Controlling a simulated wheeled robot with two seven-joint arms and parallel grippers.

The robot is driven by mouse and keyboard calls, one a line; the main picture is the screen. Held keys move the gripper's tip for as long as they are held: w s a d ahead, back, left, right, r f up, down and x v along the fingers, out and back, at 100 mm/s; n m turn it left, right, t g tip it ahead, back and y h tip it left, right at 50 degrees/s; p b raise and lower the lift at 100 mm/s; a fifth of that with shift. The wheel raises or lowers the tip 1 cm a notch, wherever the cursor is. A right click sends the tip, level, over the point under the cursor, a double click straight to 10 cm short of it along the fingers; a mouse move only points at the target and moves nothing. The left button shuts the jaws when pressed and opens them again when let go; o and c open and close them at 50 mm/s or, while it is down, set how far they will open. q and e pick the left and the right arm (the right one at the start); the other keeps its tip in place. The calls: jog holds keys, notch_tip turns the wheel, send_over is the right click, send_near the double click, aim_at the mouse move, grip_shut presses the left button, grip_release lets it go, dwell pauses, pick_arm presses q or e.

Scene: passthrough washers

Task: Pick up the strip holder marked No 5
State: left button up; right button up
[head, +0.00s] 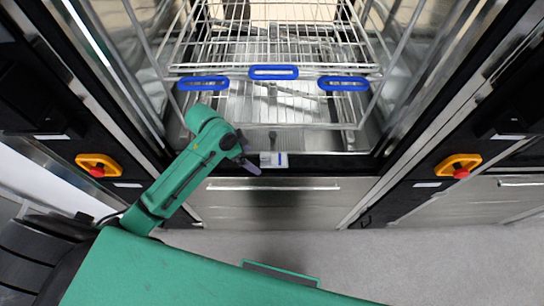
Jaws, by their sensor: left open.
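No strip holder with a readable No 5 shows in the head view. No object shows between the fingers. My right gripper is out of view.
The open washer holds wire racks (270,52) with blue handles (273,72) at their front. Dark side panels carry orange and red switches (97,165), (457,166). A steel drawer front (265,200) lies below the opening. The grey floor (400,255) in front is clear.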

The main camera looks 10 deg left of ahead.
aim_at(264, 155)
pick_arm(q)
jog(key=w+a+r+m+g, duration=0.1)
jog(key=w+a+r+m, duration=0.1)
jog(key=w+r+m, duration=0.45)
jog(key=shift+n+h, duration=0.3)
jog(key=shift+n, duration=0.55)
jog(key=d+f+p, duration=0.1)
jog(key=f, duration=0.2)
jog(key=s+d+f+p, duration=0.1)
jog(key=d+f, duration=0.1)
jog(key=f, duration=0.2)
jog(key=d+f+p, duration=0.1)
jog(key=d+f, duration=0.1)
jog(key=f, duration=0.2)
jog(key=shift+s+d+f+p, duration=0.15)
jog(key=shift+s+f+p, duration=0.15)
jog(key=shift+s, duration=0.1)
jog(key=shift+g, duration=0.3)
jog(key=c, duration=1.5)
